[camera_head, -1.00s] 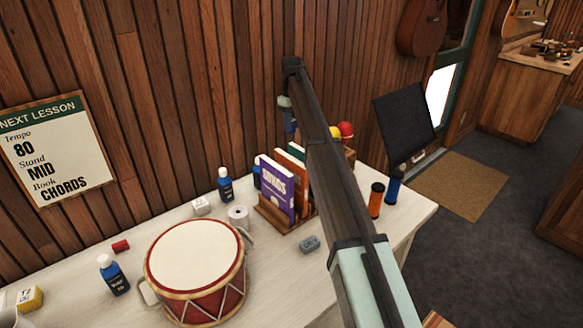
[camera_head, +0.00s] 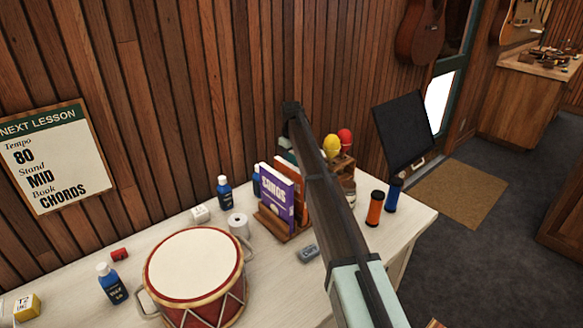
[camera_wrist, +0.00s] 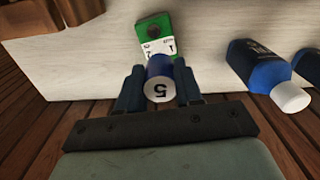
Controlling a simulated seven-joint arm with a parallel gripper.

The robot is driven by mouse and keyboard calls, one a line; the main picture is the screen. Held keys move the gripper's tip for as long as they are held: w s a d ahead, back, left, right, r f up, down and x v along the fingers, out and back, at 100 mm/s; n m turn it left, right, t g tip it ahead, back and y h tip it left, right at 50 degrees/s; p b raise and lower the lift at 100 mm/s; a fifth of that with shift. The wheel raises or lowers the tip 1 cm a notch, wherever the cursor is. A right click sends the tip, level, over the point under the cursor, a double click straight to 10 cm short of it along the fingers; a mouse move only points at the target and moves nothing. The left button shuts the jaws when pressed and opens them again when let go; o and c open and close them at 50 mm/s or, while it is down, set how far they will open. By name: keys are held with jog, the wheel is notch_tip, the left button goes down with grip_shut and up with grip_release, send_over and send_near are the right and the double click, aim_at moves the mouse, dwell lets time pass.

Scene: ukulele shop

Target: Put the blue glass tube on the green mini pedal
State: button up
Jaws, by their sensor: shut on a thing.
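My gripper (camera_wrist: 159,92) is shut on the blue glass tube (camera_wrist: 159,68), which has a white end marked 5 facing the wrist camera. The green mini pedal (camera_wrist: 153,27), with a white labelled part, lies on the pale tabletop just beyond the tube in the wrist view. The tube overlaps the pedal's near part in that view; I cannot tell whether they touch. In the head view my arm and the books hide the tube, the pedal and my fingertips.
A blue bottle with a white cap (camera_wrist: 268,75) stands close to the right in the wrist view. In the head view, books in a rack (camera_head: 277,195), maracas (camera_head: 332,146), an orange cylinder (camera_head: 375,208), a blue cylinder (camera_head: 393,195) and a drum (camera_head: 193,265) surround the arm.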

jog(key=shift+f, duration=1.5)
jog(key=shift+f, duration=0.6)
jog(key=o, duration=1)
jog(key=shift+r, duration=0.1)
notch_tip(320, 180, up, 13)
